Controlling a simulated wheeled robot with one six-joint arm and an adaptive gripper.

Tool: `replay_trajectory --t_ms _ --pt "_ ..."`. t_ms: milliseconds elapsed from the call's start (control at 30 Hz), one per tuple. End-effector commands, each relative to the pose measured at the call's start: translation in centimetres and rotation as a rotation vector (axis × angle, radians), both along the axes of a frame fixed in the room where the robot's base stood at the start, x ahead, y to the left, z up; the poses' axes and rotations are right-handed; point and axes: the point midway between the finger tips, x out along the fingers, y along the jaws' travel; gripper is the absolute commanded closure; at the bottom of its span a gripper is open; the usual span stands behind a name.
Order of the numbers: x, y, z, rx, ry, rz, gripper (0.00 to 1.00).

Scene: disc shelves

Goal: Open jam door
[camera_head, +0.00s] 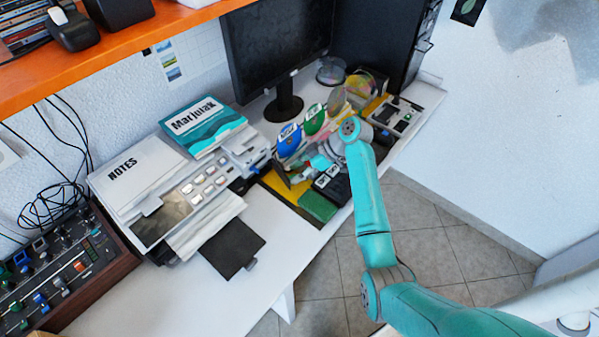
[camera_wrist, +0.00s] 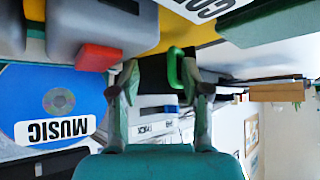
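In the wrist view my gripper (camera_wrist: 158,80) has its two dark fingers spread apart, with no object visibly clamped. A black panel (camera_wrist: 153,76) with a green loop handle (camera_wrist: 180,68) shows between and just beyond the fingertips. It may be the jam door, but no label shows. The handle lies close to the right finger; I cannot tell whether they touch. In the head view my gripper (camera_head: 300,170) is low over the yellow-and-green device on the desk, partly hidden by my own wrist. The panel and handle cannot be made out there.
A blue disc (camera_wrist: 52,105) labelled MUSIC and a grey block with a red tab (camera_wrist: 98,57) lie left of the fingers. A printer-like machine (camera_head: 185,195) stands left, a monitor (camera_head: 275,45) behind. The desk front is clear around a black flat piece (camera_head: 232,247).

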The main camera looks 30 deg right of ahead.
Motion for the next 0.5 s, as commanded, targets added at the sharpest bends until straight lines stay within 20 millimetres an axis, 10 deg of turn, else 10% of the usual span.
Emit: replay_trajectory --t_ms 500 --pt "-1.0 -3.1 3.8 -0.002 -0.015 -0.007 0.66"
